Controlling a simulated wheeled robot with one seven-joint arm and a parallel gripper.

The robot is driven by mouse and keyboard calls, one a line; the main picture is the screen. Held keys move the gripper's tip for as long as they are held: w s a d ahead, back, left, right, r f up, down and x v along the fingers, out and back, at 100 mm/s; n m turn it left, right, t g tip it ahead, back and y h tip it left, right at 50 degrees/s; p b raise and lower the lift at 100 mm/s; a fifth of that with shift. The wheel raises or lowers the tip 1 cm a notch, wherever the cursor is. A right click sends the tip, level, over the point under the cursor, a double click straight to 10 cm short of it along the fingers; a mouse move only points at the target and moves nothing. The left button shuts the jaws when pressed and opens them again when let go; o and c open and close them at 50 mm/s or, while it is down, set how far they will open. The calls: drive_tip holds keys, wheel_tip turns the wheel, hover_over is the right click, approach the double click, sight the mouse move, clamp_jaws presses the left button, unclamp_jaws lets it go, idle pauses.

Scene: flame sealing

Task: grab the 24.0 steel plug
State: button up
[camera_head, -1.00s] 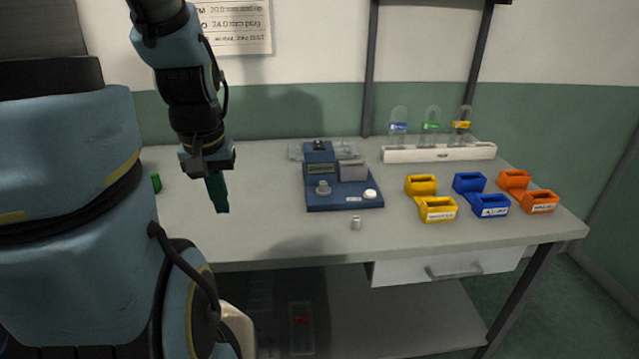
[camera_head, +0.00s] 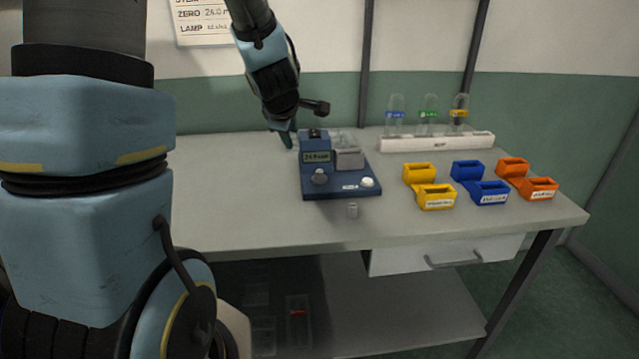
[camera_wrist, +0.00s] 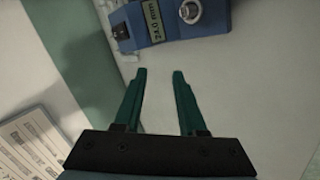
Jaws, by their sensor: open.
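A blue measuring device (camera_head: 340,189) stands on the table; its display (camera_head: 317,157) seems to read 24.0 mm, and shows likewise in the wrist view (camera_wrist: 152,23). A small grey metal knob-like piece (camera_head: 320,177) sits on the device's front left. I cannot tell which piece is the 24.0 plug. My gripper (camera_head: 287,140) is at the device's back left. In the wrist view its green fingers (camera_wrist: 159,73) are apart and empty, and a round metal piece (camera_wrist: 190,11) shows on the device ahead.
Yellow (camera_head: 436,198), blue (camera_head: 489,193) and orange (camera_head: 538,188) holders stand on the right. A white rack (camera_head: 437,143) with glass tubes is at the back. The table's left side is clear.

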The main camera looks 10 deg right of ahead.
drive_tip(key=w+d+n+t+y+b, duration=0.1)
drive_tip(key=w+d+n+t+b, duration=0.15)
drive_tip(key=w+d+n, duration=0.4)
drive_tip(key=n+y+b, duration=0.3)
drive_tip(key=n+y, duration=0.7)
drive_tip(key=n, duration=1.5)
approach(322, 172)
drive_tip(key=shift+w+r, duration=0.2)
drive_tip(key=shift+w, duration=0.1)
drive_tip(key=shift+a, duration=0.2)
drive_tip(key=p+x, duration=0.2)
drive_tip(key=x, duration=0.3)
drive_tip(key=shift+w, duration=0.1)
drive_tip(key=p+x, duration=0.3)
drive_tip(key=x, duration=0.1)
drive_tip(key=shift+a+f, duration=0.15)
drive_tip(key=shift+f, duration=0.1)
drive_tip(key=shift+w+a+f, duration=0.25)
drive_tip(key=shift+f, duration=0.1)
clamp_jaws()
